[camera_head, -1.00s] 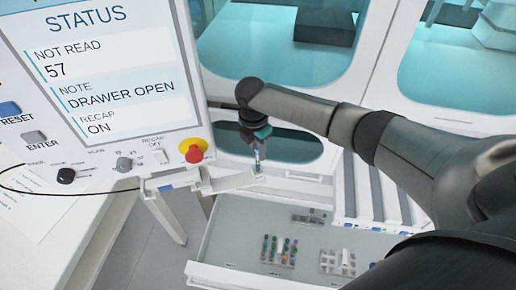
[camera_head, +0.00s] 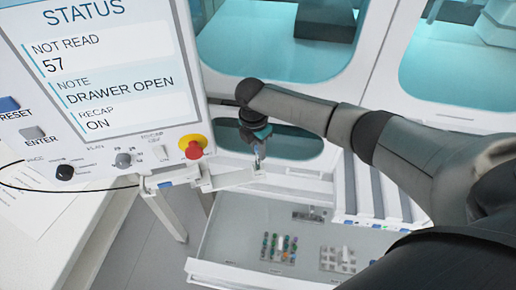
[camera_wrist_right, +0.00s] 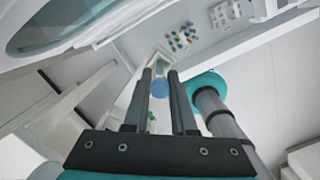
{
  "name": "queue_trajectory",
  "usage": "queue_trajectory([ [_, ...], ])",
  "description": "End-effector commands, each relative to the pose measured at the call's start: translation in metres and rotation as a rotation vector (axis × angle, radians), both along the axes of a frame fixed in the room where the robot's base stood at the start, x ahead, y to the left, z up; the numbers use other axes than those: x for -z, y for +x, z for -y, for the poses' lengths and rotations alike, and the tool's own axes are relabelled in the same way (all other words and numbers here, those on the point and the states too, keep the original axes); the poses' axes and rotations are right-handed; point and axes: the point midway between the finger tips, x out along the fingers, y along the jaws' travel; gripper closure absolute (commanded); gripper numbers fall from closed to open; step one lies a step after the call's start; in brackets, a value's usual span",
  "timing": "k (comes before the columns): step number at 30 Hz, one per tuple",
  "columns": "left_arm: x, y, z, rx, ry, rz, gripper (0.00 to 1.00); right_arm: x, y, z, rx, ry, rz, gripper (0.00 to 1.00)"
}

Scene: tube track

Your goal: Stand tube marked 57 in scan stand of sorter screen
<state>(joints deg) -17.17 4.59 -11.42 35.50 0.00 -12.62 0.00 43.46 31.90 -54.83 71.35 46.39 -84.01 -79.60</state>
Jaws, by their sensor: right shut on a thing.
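The sorter screen (camera_head: 105,70) at the left of the head view reads "NOT READ 57", "DRAWER OPEN" and "RECAP ON". A white bracket (camera_head: 230,178), apparently the scan stand, juts right from below it. My right gripper (camera_head: 260,148) points down over the bracket's right end, shut on a slim tube (camera_head: 260,154). In the right wrist view the tube's blue cap (camera_wrist_right: 160,89) shows between the fingers of the right gripper (camera_wrist_right: 160,74). The tube's marking is not readable. I cannot tell whether its lower end touches the stand. My left gripper is out of view.
An open drawer (camera_head: 225,245) below holds a rack of coloured-cap tubes (camera_head: 278,248) and a pale rack (camera_head: 338,260). A red stop knob (camera_head: 194,151) sits at the screen's lower right corner. A white table (camera_head: 45,230) is at left.

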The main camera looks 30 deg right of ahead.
Motion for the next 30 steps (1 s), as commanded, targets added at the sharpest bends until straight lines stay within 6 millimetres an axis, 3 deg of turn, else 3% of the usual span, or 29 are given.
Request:
queue_trajectory([
  [1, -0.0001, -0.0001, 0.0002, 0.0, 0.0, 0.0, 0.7, 0.0, -0.0001, 0.0, 0.0, 0.0, 0.0, 1.0],
  [2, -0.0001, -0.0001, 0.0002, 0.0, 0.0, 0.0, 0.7, 0.0, -0.0001, 0.0, 0.0, 0.0, 0.0, 0.73],
  [11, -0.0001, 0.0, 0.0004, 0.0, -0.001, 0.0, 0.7, -0.0001, -0.0002, 0.0002, 0.001, 0.0, -0.001, 0.41],
  [30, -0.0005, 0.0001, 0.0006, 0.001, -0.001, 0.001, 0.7, -0.005, 0.0001, 0.0002, 0.001, -0.001, 0.0, 0.41],
])
